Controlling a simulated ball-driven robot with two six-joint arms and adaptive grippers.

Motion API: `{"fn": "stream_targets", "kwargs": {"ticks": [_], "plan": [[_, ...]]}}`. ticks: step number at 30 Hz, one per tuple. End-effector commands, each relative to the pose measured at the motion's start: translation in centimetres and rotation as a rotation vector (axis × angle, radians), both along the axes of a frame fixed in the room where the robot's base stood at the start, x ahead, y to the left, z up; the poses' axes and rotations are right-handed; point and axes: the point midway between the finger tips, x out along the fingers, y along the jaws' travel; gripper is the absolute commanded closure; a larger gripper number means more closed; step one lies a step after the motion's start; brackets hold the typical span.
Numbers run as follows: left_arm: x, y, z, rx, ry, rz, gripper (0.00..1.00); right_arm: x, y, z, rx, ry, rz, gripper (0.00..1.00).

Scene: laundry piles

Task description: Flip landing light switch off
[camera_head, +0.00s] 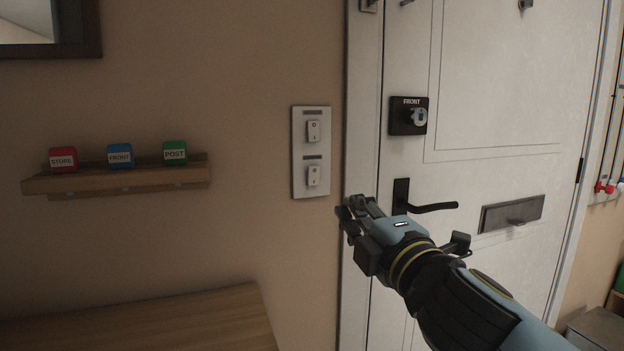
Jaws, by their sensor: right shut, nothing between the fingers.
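A grey switch plate (296,152) is on the wall just left of the door frame. It has an upper rocker switch (313,131) and a lower rocker switch (313,176), each under a small dark label. The label writing is too small to read, so I cannot tell which one is the landing light. My right gripper (346,211) is shut and empty, a little below and right of the plate, in front of the door frame. It appears apart from both switches. My left gripper is not in view.
A white door (500,80) has a black lock marked FRONT (398,127), a black lever handle (432,207) and a letter slot (511,213). A wooden shelf (130,182) holds red, blue and green labelled blocks. A wooden surface (150,325) is at lower left.

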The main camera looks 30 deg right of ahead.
Motion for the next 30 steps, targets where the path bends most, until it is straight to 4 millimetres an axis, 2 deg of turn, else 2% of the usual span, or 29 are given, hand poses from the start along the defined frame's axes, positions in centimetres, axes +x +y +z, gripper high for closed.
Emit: {"fn": "stream_targets", "kwargs": {"ticks": [5,10,24,30], "plan": [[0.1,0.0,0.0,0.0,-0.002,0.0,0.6,0.1,0.0,0.0,0.001,0.0,0.0,1.0],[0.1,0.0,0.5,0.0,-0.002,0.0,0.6,1.4,-0.3,0.3,0.002,-0.001,0.0,1.0],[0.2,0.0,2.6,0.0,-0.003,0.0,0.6,10.6,-2.6,1.5,0.001,0.0,-0.001,1.0],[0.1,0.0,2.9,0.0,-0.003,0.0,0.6,12.9,-3.1,1.6,0.002,0.001,0.0,1.0]]}}
